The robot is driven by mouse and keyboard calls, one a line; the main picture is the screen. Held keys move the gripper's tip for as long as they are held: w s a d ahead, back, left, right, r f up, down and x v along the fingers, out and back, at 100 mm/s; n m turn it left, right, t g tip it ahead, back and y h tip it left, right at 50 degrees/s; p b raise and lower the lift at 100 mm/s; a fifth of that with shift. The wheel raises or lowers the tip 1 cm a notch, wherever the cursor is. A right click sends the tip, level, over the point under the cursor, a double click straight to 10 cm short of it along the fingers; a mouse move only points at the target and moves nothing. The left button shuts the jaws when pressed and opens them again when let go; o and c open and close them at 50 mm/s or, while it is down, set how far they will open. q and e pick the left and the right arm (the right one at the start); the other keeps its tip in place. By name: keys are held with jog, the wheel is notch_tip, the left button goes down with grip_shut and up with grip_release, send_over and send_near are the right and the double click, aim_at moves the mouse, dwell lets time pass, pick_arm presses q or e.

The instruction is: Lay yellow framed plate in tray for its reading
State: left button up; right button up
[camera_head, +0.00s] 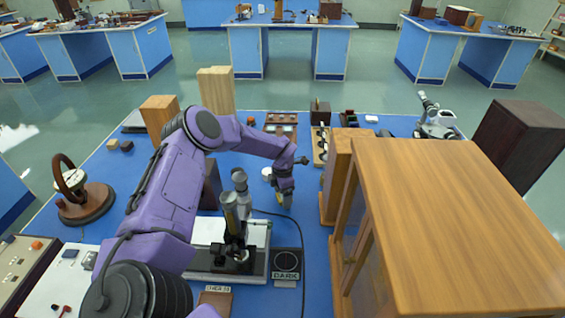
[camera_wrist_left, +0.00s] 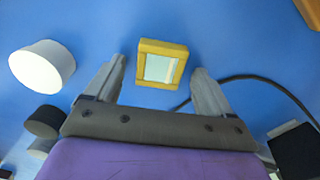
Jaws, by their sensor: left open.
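The yellow framed plate (camera_wrist_left: 143,64), a small square frame around a pale pane, lies on the blue bench top in the left wrist view. In the head view a bit of yellow (camera_head: 287,201) shows just under my left gripper (camera_head: 284,187). In the left wrist view my left gripper (camera_wrist_left: 159,72) is open and empty, with one finger on each side of the plate, seemingly above it. A black pad marked DARK (camera_head: 286,264) with a round centre lies nearer in the head view. I cannot tell for sure which thing is the tray. My right gripper is not in view.
A microscope-like instrument (camera_head: 237,215) on a white-topped base stands near my left forearm. A large wooden cabinet (camera_head: 450,205) fills the right side. A white round object (camera_wrist_left: 42,66) and a dark cable (camera_wrist_left: 262,80) flank the plate. Wooden blocks (camera_head: 216,88) stand behind.

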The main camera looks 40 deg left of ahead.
pick_arm(q)
jog(key=shift+f, duration=0.1)
jog(key=c, duration=1.2)
notch_tip(320, 180, up, 10)
jog(key=shift+r+b, duration=0.1)
jog(key=shift+b, duration=1.15)
